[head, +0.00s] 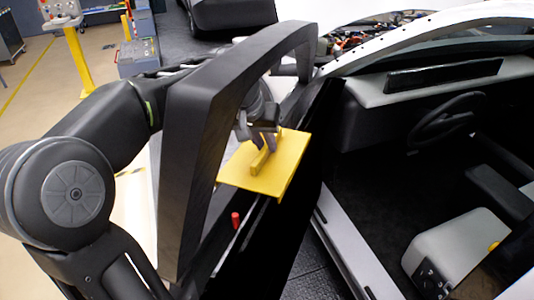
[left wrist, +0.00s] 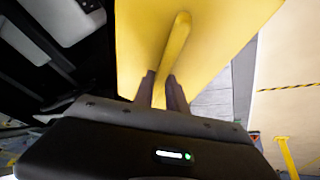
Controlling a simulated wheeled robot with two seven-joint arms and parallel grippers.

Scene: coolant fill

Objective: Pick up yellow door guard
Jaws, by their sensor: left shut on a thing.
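The yellow door guard (head: 285,172) is a flat yellow plate with a raised bar handle. In the head view it sits tilted at the inner side of the open car door, seen through the door's window frame. My left gripper (head: 267,147) is shut on the handle of the guard. In the left wrist view, the two fingers (left wrist: 161,92) close around the lower end of the handle, and the yellow plate (left wrist: 215,45) fills the upper middle. I cannot tell whether the plate touches the door. My right gripper is not in view.
The black door frame (head: 190,150) stands between my left shoulder and the gripper, with my arm reaching behind it. The car interior with a steering wheel (head: 447,120) is on the right. A red pin (head: 235,220) shows on the door below the guard. A yellow post (head: 78,62) stands behind.

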